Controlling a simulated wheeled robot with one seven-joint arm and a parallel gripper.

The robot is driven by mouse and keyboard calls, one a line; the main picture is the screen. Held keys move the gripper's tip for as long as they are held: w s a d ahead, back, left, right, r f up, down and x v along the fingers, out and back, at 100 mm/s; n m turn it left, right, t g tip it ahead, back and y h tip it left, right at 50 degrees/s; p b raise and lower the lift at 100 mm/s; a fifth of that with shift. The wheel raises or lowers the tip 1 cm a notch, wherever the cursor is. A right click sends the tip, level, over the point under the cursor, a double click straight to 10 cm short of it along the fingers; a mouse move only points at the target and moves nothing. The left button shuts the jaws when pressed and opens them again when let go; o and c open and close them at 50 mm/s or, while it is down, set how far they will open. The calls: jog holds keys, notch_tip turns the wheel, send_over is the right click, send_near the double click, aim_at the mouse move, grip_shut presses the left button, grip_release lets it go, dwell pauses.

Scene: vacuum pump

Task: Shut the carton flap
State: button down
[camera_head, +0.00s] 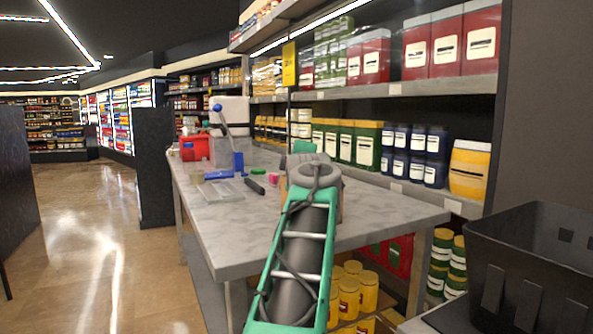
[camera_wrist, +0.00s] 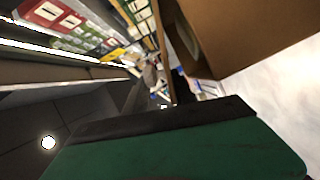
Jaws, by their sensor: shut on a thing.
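The brown cardboard carton (camera_wrist: 270,35) fills the upper right of the wrist view, with a dark opening on its left side. In the head view only slivers of the carton (camera_head: 340,205) show beside my arm, on the grey table. A thin brown carton flap (camera_wrist: 165,50) runs down in the wrist view to the tips of my gripper (camera_wrist: 168,118). My gripper is shut on this flap, though the contact itself is mostly hidden behind the green and black finger. In the head view my arm hides the gripper's tips.
The grey table (camera_head: 370,215) has clear room right of my arm. A black object (camera_head: 254,186), blue parts (camera_head: 222,174) and a red container (camera_head: 195,147) lie to the left. Stocked shelves (camera_head: 400,90) stand behind. A black crate (camera_head: 530,265) is at front right.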

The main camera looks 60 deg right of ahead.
jog(key=shift+r, duration=0.1)
jog(key=c, duration=1.5)
grip_release()
jog(key=o, duration=0.4)
jog(key=shift+w, duration=0.1)
jog(key=v, duration=0.8)
jog(key=shift+p, duration=0.3)
